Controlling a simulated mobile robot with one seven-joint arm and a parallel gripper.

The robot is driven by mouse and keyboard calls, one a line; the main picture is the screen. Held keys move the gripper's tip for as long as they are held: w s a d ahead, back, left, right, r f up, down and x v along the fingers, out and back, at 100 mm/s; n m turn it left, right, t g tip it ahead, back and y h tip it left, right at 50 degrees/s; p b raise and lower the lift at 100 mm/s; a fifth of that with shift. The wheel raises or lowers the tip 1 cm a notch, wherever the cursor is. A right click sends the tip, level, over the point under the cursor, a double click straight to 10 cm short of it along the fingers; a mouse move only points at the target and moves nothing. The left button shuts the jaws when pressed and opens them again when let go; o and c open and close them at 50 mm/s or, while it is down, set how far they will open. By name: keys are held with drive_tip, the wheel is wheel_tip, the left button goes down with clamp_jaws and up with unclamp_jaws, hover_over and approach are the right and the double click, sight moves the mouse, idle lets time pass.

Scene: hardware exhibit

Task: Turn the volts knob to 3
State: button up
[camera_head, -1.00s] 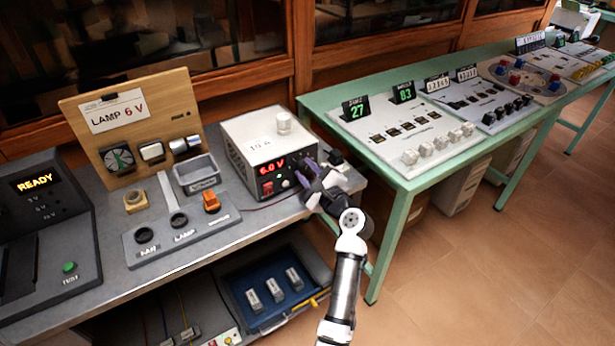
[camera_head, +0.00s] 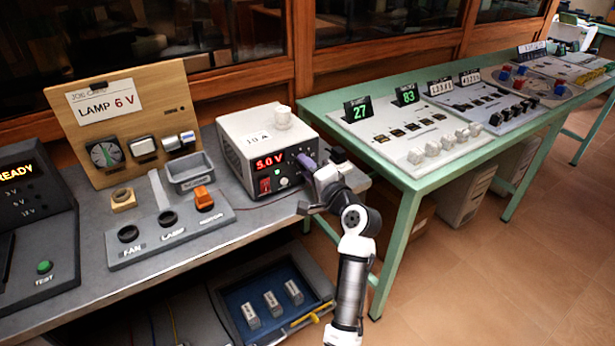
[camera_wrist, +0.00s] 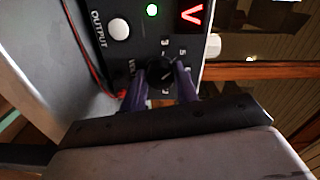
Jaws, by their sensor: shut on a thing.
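The volts knob (camera_wrist: 163,73) is a small black dial on the front panel of the grey power supply (camera_head: 250,132). My gripper (camera_wrist: 161,78) is shut on it, one purple finger on each side. In the head view my gripper (camera_head: 308,162) covers the knob at the panel's right side. Numerals, including a 3 and a 5, show around the dial in the wrist view. The red display (camera_head: 270,162) appears to read 5.0 V. Only its V (camera_wrist: 192,12) shows in the wrist view.
A white output button (camera_wrist: 119,29) and a lit green lamp (camera_wrist: 152,10) are close to the knob. A red cable (camera_wrist: 92,70) runs beside the panel. A white cup-like item (camera_head: 282,117) stands on the supply. The green table (camera_head: 405,183) is to the right.

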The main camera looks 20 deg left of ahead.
drive_tip(key=n+b, duration=0.2)
drive_tip(key=n, duration=0.1)
drive_tip(key=n+b, duration=0.1)
drive_tip(key=b, duration=0.1)
drive_tip(key=shift+f+n, duration=0.3)
drive_tip(key=shift+r+n+b, duration=0.1)
drive_tip(key=shift+n+b, duration=1.1)
drive_tip(key=shift+n, duration=0.3)
drive_tip(key=o, duration=1)
drive_tip(key=shift+r, duration=0.1)
drive_tip(key=shift+d, duration=0.1)
drive_tip(key=b+v, duration=0.1)
drive_tip(key=v, duration=1.2)
drive_tip(key=shift+s+d+b, duration=0.2)
drive_tip(key=shift+s+b, duration=0.05)
drive_tip(key=shift+b, duration=0.15)
